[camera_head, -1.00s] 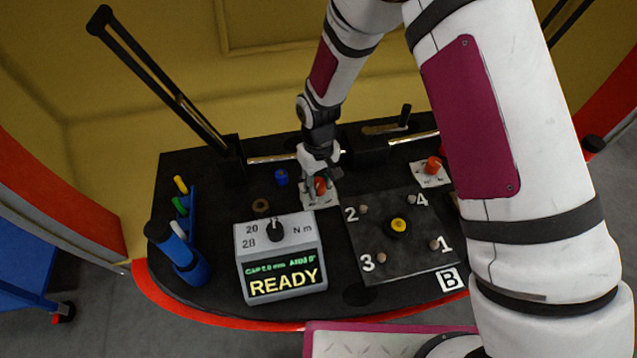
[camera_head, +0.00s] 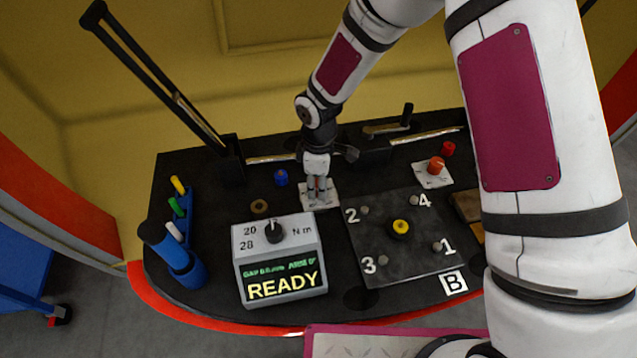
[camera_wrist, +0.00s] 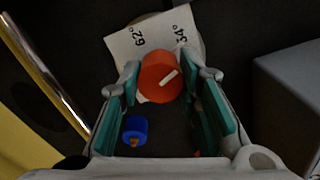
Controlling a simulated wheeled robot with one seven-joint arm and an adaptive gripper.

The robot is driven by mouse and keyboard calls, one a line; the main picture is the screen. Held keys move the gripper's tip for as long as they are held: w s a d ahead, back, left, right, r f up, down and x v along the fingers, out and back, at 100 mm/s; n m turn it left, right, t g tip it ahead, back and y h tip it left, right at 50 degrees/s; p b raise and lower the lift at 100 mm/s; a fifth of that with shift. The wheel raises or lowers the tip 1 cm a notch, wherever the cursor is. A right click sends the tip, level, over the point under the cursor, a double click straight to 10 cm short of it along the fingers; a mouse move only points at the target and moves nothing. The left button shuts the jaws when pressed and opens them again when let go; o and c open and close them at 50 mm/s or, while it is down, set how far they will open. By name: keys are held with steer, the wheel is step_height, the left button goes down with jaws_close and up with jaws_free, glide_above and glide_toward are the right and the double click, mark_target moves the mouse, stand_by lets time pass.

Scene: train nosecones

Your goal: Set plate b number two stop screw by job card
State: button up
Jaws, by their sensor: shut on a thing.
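My gripper (camera_head: 318,196) points down over a white card (camera_head: 332,199) behind the grey box. In the wrist view its teal finger pads stand on both sides of an orange knob (camera_wrist: 161,77) with a white pointer mark, and are shut on it. The card beneath (camera_wrist: 140,38) shows "62°" and "54°". Plate B (camera_head: 375,265) lies to the right, with a yellow centre piece (camera_head: 400,227) and a small screw by each number. The number two screw (camera_head: 365,210) sits at its upper left. The grey box (camera_head: 280,262) reads "READY"; its smaller text is blurred.
A second orange knob (camera_head: 436,165) stands on a card at the right, near a red cap (camera_head: 448,149). A blue piece (camera_head: 281,178) and a brass ring (camera_head: 260,206) lie left of my gripper. Pens in a blue rack (camera_head: 188,215) stand at the left edge.

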steer(key=shift+n, duration=1.1)
steer(key=o, duration=1.1)
steer(key=shift+o, duration=0.2)
steer(key=shift+r, duration=0.1)
step_height(320, 180, up, 12)
